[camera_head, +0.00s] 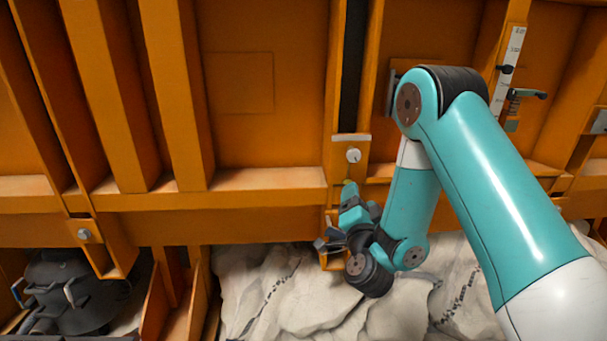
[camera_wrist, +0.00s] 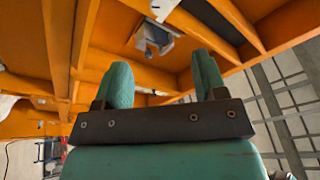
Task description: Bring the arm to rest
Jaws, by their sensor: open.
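My gripper (camera_head: 335,222) is at the end of my teal arm, in the middle of the head view, in front of the lower beam of the orange steel frame (camera_head: 240,222). The arm is bent, with the wrist hanging low near the pale sacks. In the wrist view my gripper (camera_wrist: 163,82) shows two teal fingers standing well apart with nothing between them. Beyond the fingers is orange structure with a pale grey bracket-like part on it. I cannot tell whether the gripper touches the beam.
Pale crumpled sacks (camera_head: 290,300) lie below the beam. A dark rounded machine part (camera_head: 72,290) sits at the lower left. A white scale plate (camera_head: 510,58) with a dark lever (camera_head: 528,94) is at the upper right. A bracket with a round bolt (camera_head: 352,156) is just above my gripper.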

